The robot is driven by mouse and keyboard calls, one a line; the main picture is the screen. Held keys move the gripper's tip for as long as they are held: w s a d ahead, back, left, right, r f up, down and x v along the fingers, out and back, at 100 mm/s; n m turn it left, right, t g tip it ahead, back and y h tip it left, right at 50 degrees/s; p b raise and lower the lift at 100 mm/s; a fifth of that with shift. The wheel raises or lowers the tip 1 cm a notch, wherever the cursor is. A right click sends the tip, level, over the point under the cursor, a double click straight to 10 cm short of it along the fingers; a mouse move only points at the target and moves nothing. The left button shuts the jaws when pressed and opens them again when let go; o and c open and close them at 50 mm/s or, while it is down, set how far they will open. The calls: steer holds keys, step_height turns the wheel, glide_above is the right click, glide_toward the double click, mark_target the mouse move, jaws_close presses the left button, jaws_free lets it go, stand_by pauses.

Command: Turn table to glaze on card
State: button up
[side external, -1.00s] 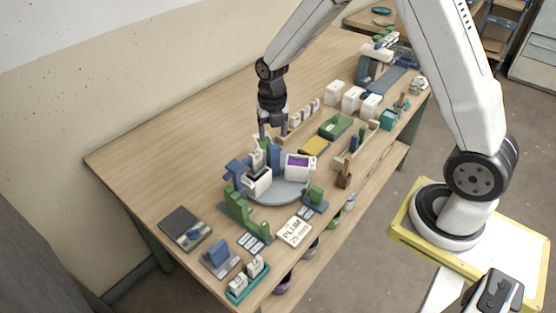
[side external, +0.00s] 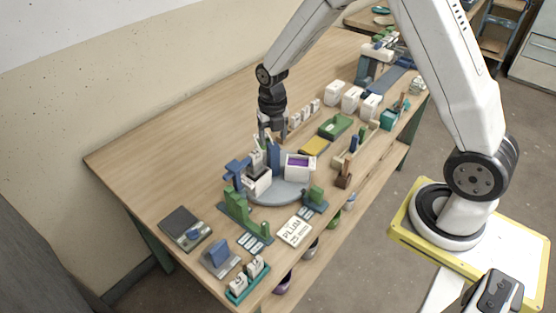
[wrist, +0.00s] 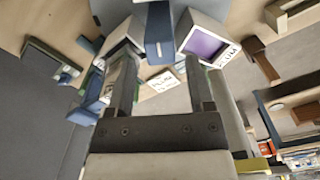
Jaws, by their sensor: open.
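The grey round turntable (side external: 283,194) is on the wooden table. A white square bucket with purple glaze (side external: 299,167) stands on its right side. A second white bucket (side external: 257,184) with a dark opening stands at its front left. An upright blue post (side external: 274,156) rises between them; its top also shows in the wrist view (wrist: 158,38). A white card (side external: 294,231) reading "PLUM 25 mm" lies in front of the turntable. My gripper (side external: 271,138) is open, pointing down at the blue post. In the wrist view its fingers (wrist: 160,67) lie either side of the post's line; contact cannot be told.
Green stepped blocks (side external: 240,212) and a blue upright (side external: 237,170) crowd the turntable's left. A green block (side external: 315,196) is at its right. A dark flat device (side external: 186,229) and a teal tray (side external: 246,280) are nearer. The table's left back is clear.

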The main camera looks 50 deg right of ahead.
mark_target(273, 145)
steer(key=shift+f, duration=1.65)
steer(key=shift+c, duration=0.2)
jaws_close()
steer(key=m, duration=0.6)
steer(key=shift+m, duration=1)
